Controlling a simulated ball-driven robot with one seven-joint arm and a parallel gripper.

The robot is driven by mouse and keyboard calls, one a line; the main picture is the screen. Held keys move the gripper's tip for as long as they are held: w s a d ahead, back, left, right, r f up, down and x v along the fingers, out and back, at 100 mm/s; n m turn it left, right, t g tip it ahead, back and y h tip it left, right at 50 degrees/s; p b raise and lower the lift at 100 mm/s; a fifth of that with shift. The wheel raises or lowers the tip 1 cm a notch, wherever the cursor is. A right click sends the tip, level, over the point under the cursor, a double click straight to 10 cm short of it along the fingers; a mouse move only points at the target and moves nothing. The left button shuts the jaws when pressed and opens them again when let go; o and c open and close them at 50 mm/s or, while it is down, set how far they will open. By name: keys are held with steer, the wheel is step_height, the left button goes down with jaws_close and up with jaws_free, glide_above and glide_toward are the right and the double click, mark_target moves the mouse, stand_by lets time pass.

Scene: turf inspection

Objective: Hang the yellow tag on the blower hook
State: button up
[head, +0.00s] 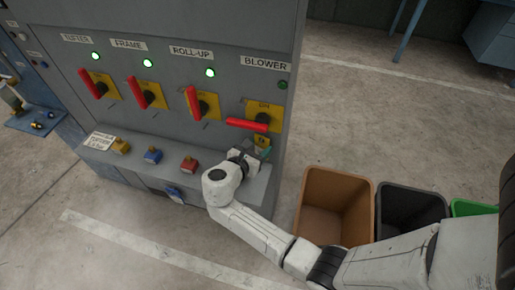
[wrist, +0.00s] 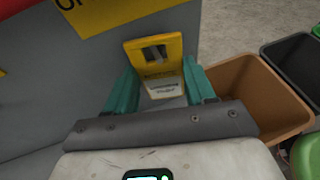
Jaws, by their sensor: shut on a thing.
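The yellow tag (wrist: 151,48) is upright between the two teal fingers of my gripper (wrist: 161,80), which is shut on its lower part. The tag has a dark slot near its top with something grey in it; I cannot tell if that is the hook. In the head view the tag (head: 261,139) shows small, just below the blower switch (head: 262,118), with my gripper (head: 261,152) under it. The blower switch's red handle lies level and its lamp (head: 283,85) is dark. The blower hook is not clearly visible.
Three more switches stand left, handles tilted, lamps lit green. Yellow (head: 120,146), blue (head: 153,156) and red (head: 189,165) padlocks sit on the cabinet ledge (head: 105,157). Brown (head: 336,205), black (head: 412,210) and green (head: 472,207) bins stand at right. Floor beyond the bins is open.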

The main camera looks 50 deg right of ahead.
steer(key=shift+d+f, duration=0.2)
steer(key=o, duration=0.9)
steer(key=shift+o, duration=0.8)
steer(key=shift+a, duration=0.1)
steer(key=shift+o, duration=0.3)
steer(key=w+v, duration=0.1)
steer(key=v, duration=1)
steer(key=shift+s, duration=0.45)
steer(key=shift+r, duration=0.15)
steer(key=s+d+f+m+g+y, duration=0.1)
steer(key=s+d+f+m+y, duration=0.1)
steer(key=s+f+m+y, duration=0.6)
steer(key=s+a+r+m+y, duration=0.1)
steer(key=s+a+m+y, duration=0.2)
steer(key=s+m, duration=0.2)
steer(key=s+a+r+m+y, duration=0.1)
steer(key=s+a+m+y, duration=0.1)
steer(key=s+m, duration=0.4)
steer(key=shift+s+a+r+t+y, duration=0.4)
steer(key=shift+s+a, duration=0.15)
steer(key=shift+s, duration=0.1)
